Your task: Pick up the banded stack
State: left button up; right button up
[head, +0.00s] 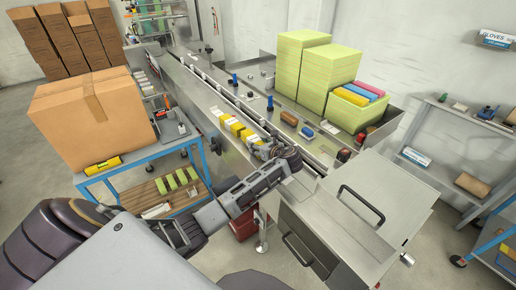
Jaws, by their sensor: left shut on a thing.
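My left gripper (264,150) reaches across the conveyor's near edge and is shut on this banded stack. Its fingertips are small and partly hidden, so the exact grip does not show. I cannot tell whether the stack is clear of the belt. My right gripper is out of view.
A blue cart (150,160) with a large cardboard box (92,112) stands at left. A metal cabinet (335,225) is at right of my arm. Shelves line the right wall.

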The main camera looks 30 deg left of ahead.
pick_arm(q)
notch_tip(320, 180, up, 9)
jog(key=shift+f+b, duration=0.2)
jog(key=shift+b, duration=0.1)
jog(key=shift+s+f, duration=0.1)
dwell(0.9)
